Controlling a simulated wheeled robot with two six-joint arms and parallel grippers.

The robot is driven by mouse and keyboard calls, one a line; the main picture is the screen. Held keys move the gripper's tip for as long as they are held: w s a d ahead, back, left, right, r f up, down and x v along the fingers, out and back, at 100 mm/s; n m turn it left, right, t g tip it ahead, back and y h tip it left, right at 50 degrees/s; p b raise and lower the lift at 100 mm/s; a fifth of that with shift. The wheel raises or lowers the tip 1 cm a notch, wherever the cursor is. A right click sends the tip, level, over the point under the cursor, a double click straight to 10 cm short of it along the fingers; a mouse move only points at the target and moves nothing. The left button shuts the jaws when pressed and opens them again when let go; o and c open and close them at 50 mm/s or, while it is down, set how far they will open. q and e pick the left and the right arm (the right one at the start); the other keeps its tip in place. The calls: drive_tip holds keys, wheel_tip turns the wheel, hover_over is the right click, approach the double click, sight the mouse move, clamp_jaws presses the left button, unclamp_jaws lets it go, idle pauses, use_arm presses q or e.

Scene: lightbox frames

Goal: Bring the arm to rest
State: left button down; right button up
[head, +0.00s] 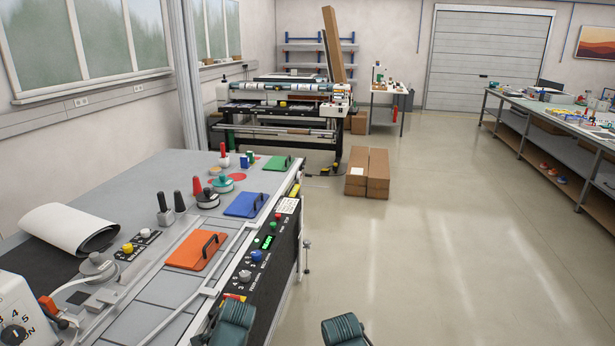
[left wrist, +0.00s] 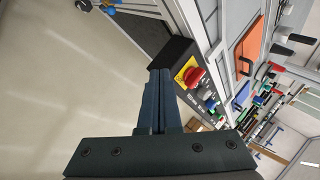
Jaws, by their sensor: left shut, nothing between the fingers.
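My left gripper (left wrist: 160,74) shows in the left wrist view with its two dark fingers together and nothing between them. Its tips point toward the end of a black control panel, beside a red button (left wrist: 194,76) on a yellow plate. I cannot tell whether the tips touch the panel. In the head view, dark teal parts of my arms show at the bottom edge, one in front of the panel and one over the floor. Neither gripper's fingers can be made out there. My right gripper is not in view.
A grey worktable (head: 150,171) at left carries orange (head: 188,261), blue (head: 243,207) and green (head: 276,163) handled plates, knobs and a paper roll (head: 62,227). The control panel (head: 262,255) lines its right side. Cardboard boxes (head: 367,173) stand farther back. The floor at right is clear.

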use_arm(q)
drive_tip(key=s+d+f+n+g+h, duration=0.1)
drive_tip(key=s+d+f+n+g, duration=0.1)
drive_tip(key=s+d, duration=0.5)
drive_tip(key=s+d+f+n+g+h, duration=0.1)
drive_tip(key=s+d+f+n+g, duration=0.1)
drive_tip(key=s+d, duration=0.4)
drive_tip(key=d+n+g, duration=0.1)
drive_tip(key=d+g, duration=0.1)
drive_tip(key=d, duration=0.3)
drive_tip(key=shift+s+d+h, duration=0.2)
drive_tip(key=shift+s+h, duration=0.15)
drive_tip(key=shift+h, duration=0.05)
